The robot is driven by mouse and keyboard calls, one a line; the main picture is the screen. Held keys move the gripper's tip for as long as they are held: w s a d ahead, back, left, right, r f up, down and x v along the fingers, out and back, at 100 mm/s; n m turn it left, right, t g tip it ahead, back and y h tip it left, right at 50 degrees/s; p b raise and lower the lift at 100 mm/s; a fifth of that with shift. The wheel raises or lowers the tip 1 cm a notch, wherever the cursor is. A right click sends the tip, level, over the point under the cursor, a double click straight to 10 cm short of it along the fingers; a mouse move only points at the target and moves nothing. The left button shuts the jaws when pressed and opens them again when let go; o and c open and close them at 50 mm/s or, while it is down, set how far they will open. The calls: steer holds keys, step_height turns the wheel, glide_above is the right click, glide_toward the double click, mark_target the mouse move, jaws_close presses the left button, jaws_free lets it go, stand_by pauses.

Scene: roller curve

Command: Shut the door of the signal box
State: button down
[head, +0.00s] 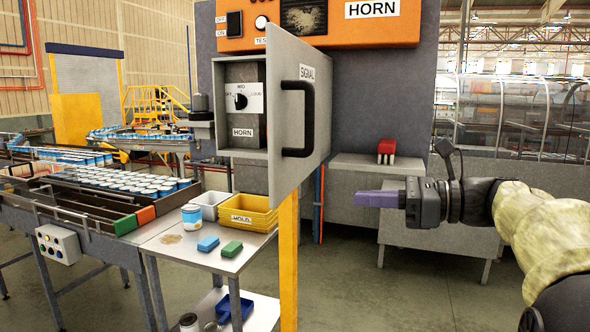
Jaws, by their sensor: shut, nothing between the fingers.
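The signal box (232,73) is a grey box mounted on a grey panel in the upper middle of the head view. Its door (289,160), labelled SIGNAL, stands open, swung out toward me, with a black bar handle (306,118) on its right face. Inside the box a selector dial (240,101) and a HORN label show; the door hides part of the interior. My gripper (359,199) is shut and empty, pointing left. In the picture it is to the right of the door and lower than the handle, apart from both.
An orange HORN unit (343,42) is above the box. A yellow post (289,265) stands below the door. A metal table (180,242) at lower left holds a yellow HOLD tray (249,214). A small shelf (378,164) bears a red-and-white item. Floor at lower middle looks clear.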

mark_target(278, 173)
steer(key=r, duration=0.2)
steer(key=r+y, duration=0.1)
steer(key=shift+s+d+r, duration=0.1)
steer(key=shift+s+d, duration=0.1)
steer(key=shift+s, duration=0.15)
steer(key=shift+a, duration=0.1)
steer(key=p+x, duration=0.5)
steer(key=x, duration=0.8)
steer(key=shift+a+p, duration=0.2)
steer(key=shift+p, duration=0.1)
steer(key=shift+w+a, duration=0.1)
steer(key=shift+a, duration=0.1)
